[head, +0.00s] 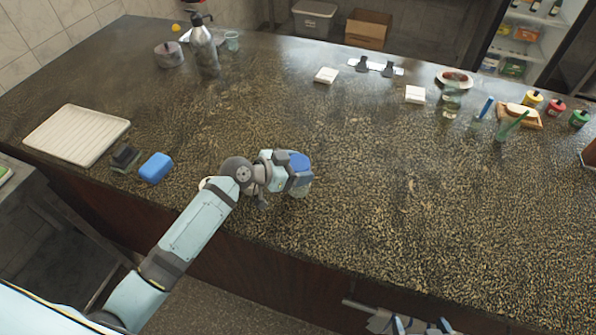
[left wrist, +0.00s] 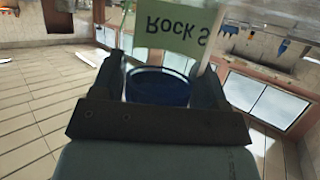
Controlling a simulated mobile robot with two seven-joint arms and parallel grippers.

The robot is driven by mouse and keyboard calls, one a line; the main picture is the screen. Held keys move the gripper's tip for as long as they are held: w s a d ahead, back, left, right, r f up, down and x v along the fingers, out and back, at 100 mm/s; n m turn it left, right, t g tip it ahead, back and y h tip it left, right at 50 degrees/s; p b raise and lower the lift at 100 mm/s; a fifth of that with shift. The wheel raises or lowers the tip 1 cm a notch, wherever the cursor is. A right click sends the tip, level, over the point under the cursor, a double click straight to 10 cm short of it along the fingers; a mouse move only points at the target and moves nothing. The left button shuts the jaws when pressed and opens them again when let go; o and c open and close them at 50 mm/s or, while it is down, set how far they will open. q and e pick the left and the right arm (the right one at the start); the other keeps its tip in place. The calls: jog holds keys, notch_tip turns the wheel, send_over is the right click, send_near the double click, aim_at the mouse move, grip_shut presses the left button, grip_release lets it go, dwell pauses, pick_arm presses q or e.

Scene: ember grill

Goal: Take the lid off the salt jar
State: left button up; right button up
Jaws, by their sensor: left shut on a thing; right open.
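The salt jar (head: 301,190) stands near the front edge of the counter, mostly hidden behind my left gripper (head: 299,172) in the head view. Its blue lid (head: 299,160) shows at the gripper's fingers. In the left wrist view the blue lid (left wrist: 160,86) sits between the two dark fingers, and the jar's pale green label (left wrist: 175,30) reads "Rock S" upside down. The left gripper is shut on the lid. I cannot tell whether the lid still touches the jar's rim. My right gripper (head: 405,325) is low at the bottom edge, open, partly cut off.
A blue sponge (head: 156,168), a dark brush (head: 126,157) and a white tray (head: 77,135) lie to the left. Cups and small jars stand at the right. The counter's middle is clear.

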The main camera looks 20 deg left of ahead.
pick_arm(q)
notch_tip(320, 180, up, 20)
jog(key=b, duration=0.1)
jog(key=shift+b, duration=0.3)
